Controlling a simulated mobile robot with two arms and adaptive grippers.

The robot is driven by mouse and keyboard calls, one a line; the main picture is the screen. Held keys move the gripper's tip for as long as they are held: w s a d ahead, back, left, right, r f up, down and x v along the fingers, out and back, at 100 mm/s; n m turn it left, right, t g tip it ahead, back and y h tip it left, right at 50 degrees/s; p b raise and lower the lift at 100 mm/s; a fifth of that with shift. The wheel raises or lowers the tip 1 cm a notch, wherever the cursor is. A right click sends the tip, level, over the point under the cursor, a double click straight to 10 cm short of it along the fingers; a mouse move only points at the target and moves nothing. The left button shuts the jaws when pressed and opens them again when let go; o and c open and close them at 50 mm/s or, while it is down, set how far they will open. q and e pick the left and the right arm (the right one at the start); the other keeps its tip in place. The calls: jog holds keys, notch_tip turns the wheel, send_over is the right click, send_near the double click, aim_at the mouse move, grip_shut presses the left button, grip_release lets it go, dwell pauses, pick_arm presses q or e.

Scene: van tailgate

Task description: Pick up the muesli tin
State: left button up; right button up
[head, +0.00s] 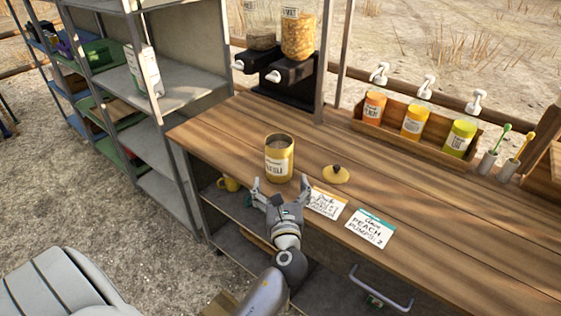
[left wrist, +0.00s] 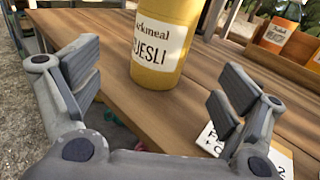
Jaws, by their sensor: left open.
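The muesli tin (head: 279,159) is a yellow, open-topped cylinder with a white label, standing upright near the front edge of the wooden counter. Its label shows large in the left wrist view (left wrist: 158,45), with the top cut off. My left gripper (head: 279,184) is open and empty, just in front of the tin at the counter edge. In the left wrist view its fingers (left wrist: 160,85) are spread either side, with the tin beyond them. A yellow lid with a dark knob (head: 336,174) lies on the counter to the right of the tin. My right gripper is not in view.
Two cards, one orange-edged (head: 326,203) and one teal-edged (head: 370,228), lie right of my gripper. Grey shelving (head: 185,85) stands left.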

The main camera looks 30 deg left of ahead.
aim_at(279, 160)
pick_arm(q)
jog(key=x, duration=1)
jog(key=shift+w+a+f+p, duration=0.1)
jog(key=shift+w+f+p, duration=0.2)
jog(key=shift+w, duration=0.1)
jog(key=shift+r, duration=0.1)
jog(key=shift+s, duration=0.1)
jog(key=shift+c, duration=0.4)
jog(key=c, duration=1.2)
